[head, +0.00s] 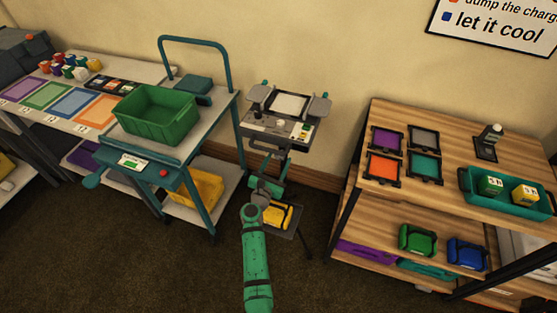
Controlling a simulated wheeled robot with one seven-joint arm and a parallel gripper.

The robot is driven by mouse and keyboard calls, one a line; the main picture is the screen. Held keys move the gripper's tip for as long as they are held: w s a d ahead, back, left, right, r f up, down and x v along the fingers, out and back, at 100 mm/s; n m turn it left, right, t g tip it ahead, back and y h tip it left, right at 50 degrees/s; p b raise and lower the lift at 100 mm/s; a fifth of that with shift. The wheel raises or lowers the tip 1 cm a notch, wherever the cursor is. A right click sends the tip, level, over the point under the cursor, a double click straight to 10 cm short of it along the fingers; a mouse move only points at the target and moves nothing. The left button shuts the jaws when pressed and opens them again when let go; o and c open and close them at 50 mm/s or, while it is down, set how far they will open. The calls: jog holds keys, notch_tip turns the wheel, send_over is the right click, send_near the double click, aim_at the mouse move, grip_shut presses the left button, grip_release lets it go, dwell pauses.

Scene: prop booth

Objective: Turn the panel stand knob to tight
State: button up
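The panel stand (273,127) is in the middle of the head view, against the wall, with a pale panel (289,104) on top between two grey side plates. A small dark knob (257,114) shows on its left part; its setting is too small to read. My green arm rises from the bottom centre toward the stand. Its far end, with my gripper (283,143), seems to be at the stand's front edge, below the knob and to its right. I cannot make out the fingers or any contact with the knob.
A teal cart (225,118) with a green bin (157,112) stands close on the left. A wooden shelf table (455,150) with coloured frames and a teal tray (507,193) is on the right. A yellow item (277,215) lies low under the stand. Carpet is free in front.

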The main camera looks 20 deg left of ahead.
jog(key=shift+w+a, duration=0.15)
jog(key=shift+w, duration=0.1)
jog(key=shift+c, duration=0.2)
jog(key=c, duration=1)
